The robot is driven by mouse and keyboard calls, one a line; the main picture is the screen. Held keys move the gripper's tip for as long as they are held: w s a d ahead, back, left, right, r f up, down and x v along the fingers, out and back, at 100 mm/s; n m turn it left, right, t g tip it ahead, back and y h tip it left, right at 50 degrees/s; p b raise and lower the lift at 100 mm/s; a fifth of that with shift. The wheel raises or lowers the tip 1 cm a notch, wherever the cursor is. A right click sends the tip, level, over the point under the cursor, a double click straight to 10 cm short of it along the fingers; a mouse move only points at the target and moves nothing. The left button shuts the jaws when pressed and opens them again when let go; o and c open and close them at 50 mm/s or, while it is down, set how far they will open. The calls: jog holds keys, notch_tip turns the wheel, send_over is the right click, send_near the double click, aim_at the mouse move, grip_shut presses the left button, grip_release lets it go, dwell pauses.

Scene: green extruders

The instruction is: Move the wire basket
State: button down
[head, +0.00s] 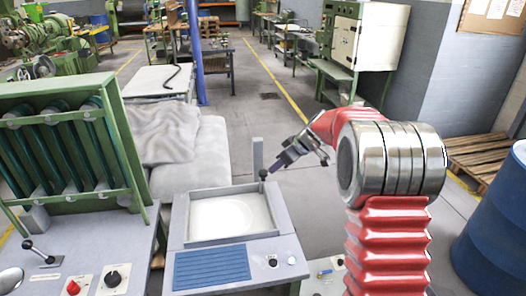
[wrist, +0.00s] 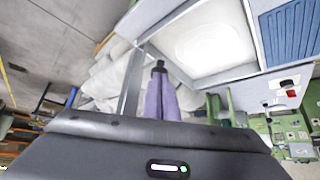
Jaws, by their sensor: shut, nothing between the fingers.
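I cannot make out a wire basket in either view. My gripper (head: 275,166) reaches over the back right corner of a grey machine top in the head view. Its purple fingers (wrist: 160,97) show in the wrist view, shut together with nothing held. A small dark knob (head: 263,174) is close to the fingertips, and it also shows just beyond them in the wrist view (wrist: 159,67). I cannot tell whether the fingers touch it. The machine's square recessed tray (head: 190,238) has a pale round surface inside.
A green machine (head: 62,112) stands left and a lever console (head: 130,245) in front of it. A blue drum (head: 492,230) and wooden pallet (head: 478,152) are at the right. A blue post (head: 196,55) rises behind pale covered bulk (head: 190,145). Open floor lies behind my gripper.

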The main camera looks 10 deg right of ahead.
dwell(0.3)
jog(key=v, duration=1.3)
jog(key=shift+s+r, duration=0.25)
jog(key=shift+d, duration=0.1)
jog(key=s+f+m+g+h, duration=0.2)
jog(key=s+f+m, duration=0.45)
jog(key=s, duration=0.45)
jog(key=s+a+r+m+t+h, duration=0.1)
jog(key=s+a, duration=0.3)
jog(key=s, duration=0.8)
jog(key=s+a+r+m+t+h, duration=0.1)
jog(key=s+a, duration=0.4)
jog(key=s, duration=0.8)
jog(key=shift+s+a+r+h, duration=0.25)
jog(key=shift+r+h, duration=0.25)
jog(key=shift+r, duration=0.75)
